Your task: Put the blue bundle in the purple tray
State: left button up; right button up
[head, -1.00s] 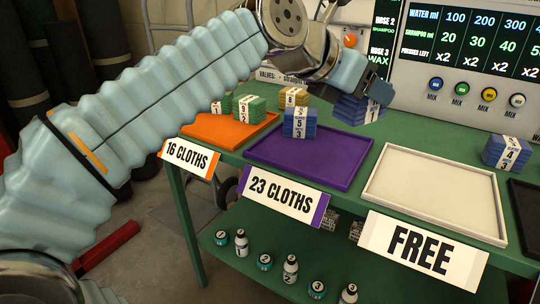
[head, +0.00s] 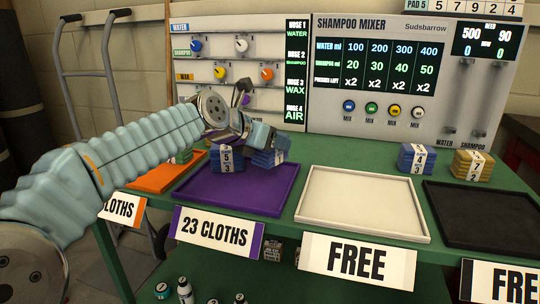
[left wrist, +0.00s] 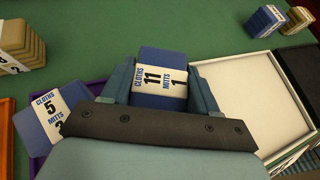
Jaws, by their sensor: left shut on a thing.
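My left gripper (head: 266,150) is shut on a blue bundle (head: 262,159) with a white band. In the left wrist view the band on this held blue bundle (left wrist: 160,66) reads cloths 11, mitts 1. The purple tray (head: 240,198), signed 23 CLOTHS, lies under its far part. Another blue bundle (head: 226,164), marked 5 and 3, sits in the tray just left of the held one. Whether the held bundle touches the tray cannot be told. My right gripper is not in view.
A white tray (head: 362,228), signed FREE, is empty to the right. A black tray (head: 482,215) lies beyond it. A blue bundle (head: 415,159) and a tan bundle (head: 473,165) stand behind. An orange tray (head: 152,182) is left. The mixer panel (head: 385,80) stands at the back.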

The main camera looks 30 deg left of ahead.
pick_arm(q)
notch_tip(320, 180, down, 3)
jog(key=shift+w+f+b, duration=0.1)
jog(key=shift+f+b, duration=0.05)
jog(key=shift+b, duration=0.4)
jog(key=shift+f, duration=0.1)
jog(key=o, duration=0.8)
jog(key=shift+o, duration=0.2)
jog(key=shift+s+a+r, duration=0.1)
jog(key=shift+s+r, duration=0.1)
jog(key=shift+r, duration=0.1)
jog(key=v, duration=1.1)
jog(key=shift+s, duration=0.3)
